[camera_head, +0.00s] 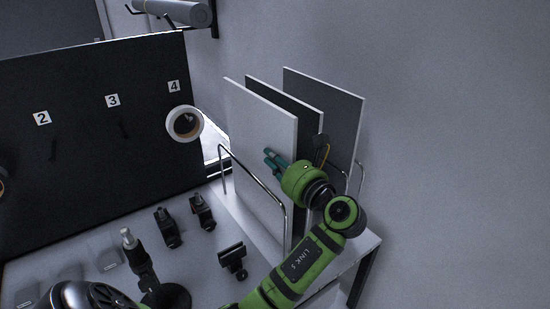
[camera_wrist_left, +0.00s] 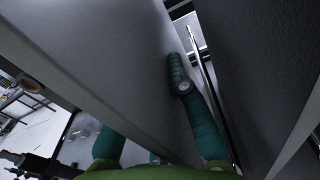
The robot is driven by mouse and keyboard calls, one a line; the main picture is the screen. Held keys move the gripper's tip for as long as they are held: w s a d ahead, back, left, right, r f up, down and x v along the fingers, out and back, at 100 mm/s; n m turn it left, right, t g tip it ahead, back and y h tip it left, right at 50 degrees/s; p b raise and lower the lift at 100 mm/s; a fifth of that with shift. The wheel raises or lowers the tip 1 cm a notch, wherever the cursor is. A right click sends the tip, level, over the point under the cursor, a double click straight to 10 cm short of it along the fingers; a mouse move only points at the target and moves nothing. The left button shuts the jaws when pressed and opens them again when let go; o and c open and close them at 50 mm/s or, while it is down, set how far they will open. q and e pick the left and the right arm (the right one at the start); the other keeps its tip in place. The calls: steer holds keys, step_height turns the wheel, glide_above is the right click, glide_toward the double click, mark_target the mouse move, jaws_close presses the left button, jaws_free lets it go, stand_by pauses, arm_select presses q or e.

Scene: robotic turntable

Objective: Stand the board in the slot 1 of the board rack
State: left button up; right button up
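The white board (camera_head: 258,135) stands nearly upright in the board rack (camera_head: 223,167), in the place nearest the rack's left wire loop. My left gripper (camera_head: 275,162) reaches it from its right-hand edge in the head view. In the left wrist view the board (camera_wrist_left: 115,60) passes between the two teal fingers. The right finger (camera_wrist_left: 180,75) lies along the board's face; the other fingertip is hidden behind the board. The gripper looks shut on the board. The slot markings and the board's lower edge in the slot cannot be made out. My right gripper is not identifiable.
A black board (camera_head: 312,112) and a grey board (camera_head: 340,105) stand behind the white one, close to my wrist. A black panel (camera_head: 90,150) with numbers and a tape roll (camera_head: 184,124) stands left. Several black holders sit on the table. A wall closes the right.

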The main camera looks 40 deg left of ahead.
arm_select(q)
steer(key=o, duration=0.4)
steer(key=v, duration=1.2)
